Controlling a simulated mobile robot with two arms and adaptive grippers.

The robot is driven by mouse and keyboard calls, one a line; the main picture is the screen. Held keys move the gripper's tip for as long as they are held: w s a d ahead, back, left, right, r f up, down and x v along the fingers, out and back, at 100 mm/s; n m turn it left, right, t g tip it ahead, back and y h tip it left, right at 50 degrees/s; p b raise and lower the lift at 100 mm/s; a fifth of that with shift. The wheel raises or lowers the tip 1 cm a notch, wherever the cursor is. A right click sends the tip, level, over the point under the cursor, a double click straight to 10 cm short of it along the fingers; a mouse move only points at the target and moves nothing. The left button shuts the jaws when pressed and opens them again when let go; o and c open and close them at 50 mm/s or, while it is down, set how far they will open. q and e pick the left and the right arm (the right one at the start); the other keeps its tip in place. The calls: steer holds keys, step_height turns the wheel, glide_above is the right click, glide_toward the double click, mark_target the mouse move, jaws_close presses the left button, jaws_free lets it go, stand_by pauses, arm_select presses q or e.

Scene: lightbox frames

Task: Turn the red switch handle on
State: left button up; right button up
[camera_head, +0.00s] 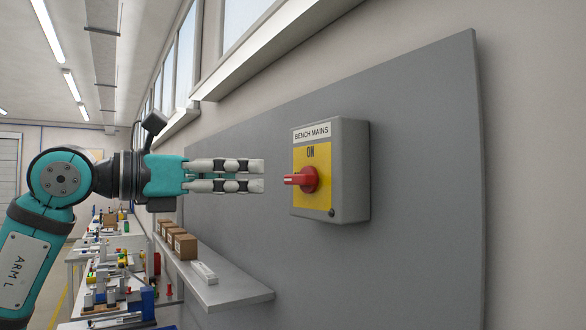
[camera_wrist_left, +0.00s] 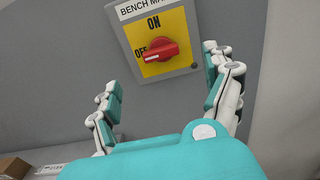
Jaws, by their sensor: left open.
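The red switch handle (camera_head: 302,180) sits on the yellow plate (camera_head: 326,195) of a grey box marked "BENCH MAINS" (camera_head: 352,170), fixed to a grey wall panel. In the left wrist view the red handle (camera_wrist_left: 158,50) lies roughly level, its white mark toward the "OFF" label at its left, with "ON" above it. My left gripper (camera_head: 263,178) is open and empty, its fingers pointing at the handle with a small gap between. In the left wrist view its fingertips (camera_wrist_left: 160,70) are spread below and to either side of the handle. My right gripper is not in view.
A shelf (camera_head: 235,290) with several cardboard boxes (camera_head: 184,246) and a small white item (camera_head: 204,273) stands out below the gripper. Cluttered workbenches (camera_head: 110,270) stand behind at the left. The space before the switch box is clear.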

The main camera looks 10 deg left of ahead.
mark_target(293, 177)
arm_select(q)
steer(key=p+x, duration=0.3)
steer(key=x, duration=0.6)
steer(key=shift+w+d, duration=0.1)
steer(key=shift+w, duration=0.05)
steer(key=shift+w+d, duration=0.3)
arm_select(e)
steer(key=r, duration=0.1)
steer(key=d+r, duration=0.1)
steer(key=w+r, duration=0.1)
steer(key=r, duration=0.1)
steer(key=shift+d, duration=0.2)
arm_select(q)
steer(key=c, duration=1.2)
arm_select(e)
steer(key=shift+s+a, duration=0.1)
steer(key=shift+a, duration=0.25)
